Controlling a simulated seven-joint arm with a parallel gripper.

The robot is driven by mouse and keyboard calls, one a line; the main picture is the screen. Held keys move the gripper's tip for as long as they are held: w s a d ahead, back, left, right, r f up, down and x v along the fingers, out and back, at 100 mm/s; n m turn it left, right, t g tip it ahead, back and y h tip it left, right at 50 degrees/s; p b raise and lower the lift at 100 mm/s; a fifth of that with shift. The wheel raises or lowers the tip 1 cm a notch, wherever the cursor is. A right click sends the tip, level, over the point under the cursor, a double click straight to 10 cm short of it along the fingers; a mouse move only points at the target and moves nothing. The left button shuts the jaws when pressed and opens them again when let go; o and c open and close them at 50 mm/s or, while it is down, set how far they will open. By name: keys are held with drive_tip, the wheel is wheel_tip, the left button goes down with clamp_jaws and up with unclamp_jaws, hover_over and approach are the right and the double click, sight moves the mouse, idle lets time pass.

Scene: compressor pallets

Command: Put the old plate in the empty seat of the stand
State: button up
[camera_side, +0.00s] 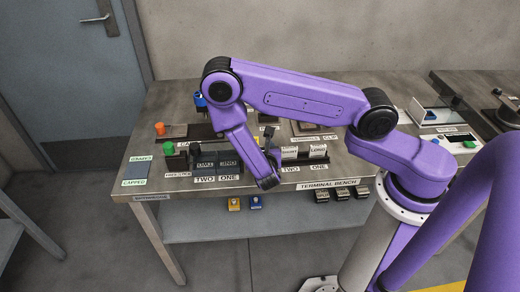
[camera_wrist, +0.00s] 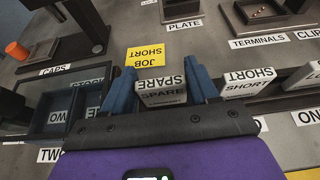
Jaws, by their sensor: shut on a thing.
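In the wrist view, my gripper (camera_wrist: 161,88) has its two blue fingers closed on a white block marked SPARE (camera_wrist: 162,96). In the side view my wrist link hides the jaws and that block. A dark holder to the right carries a white block marked SHORT (camera_wrist: 248,83) and another white block (camera_wrist: 305,76); both also show in the side view (camera_side: 290,152). To the left is a dark two-part tray (camera_wrist: 72,120) marked STOCK and TWO. No block is labelled old, and I cannot tell which seat is empty.
A yellow SHORT JOB card (camera_wrist: 145,56) lies beyond the fingers. A dark upright fixture (camera_wrist: 85,25) stands at the upper left, by an orange cap (camera_wrist: 16,50). A PLATE label (camera_wrist: 183,25) is at the top. Bare bench (camera_side: 160,105) shows at the back left.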

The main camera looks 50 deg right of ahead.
drive_tip(key=shift+f, duration=0.3)
drive_tip(key=shift+f, duration=0.2)
drive_tip(key=o, duration=0.7)
drive_tip(key=shift+o, duration=0.2)
drive_tip(key=shift+r, duration=0.15)
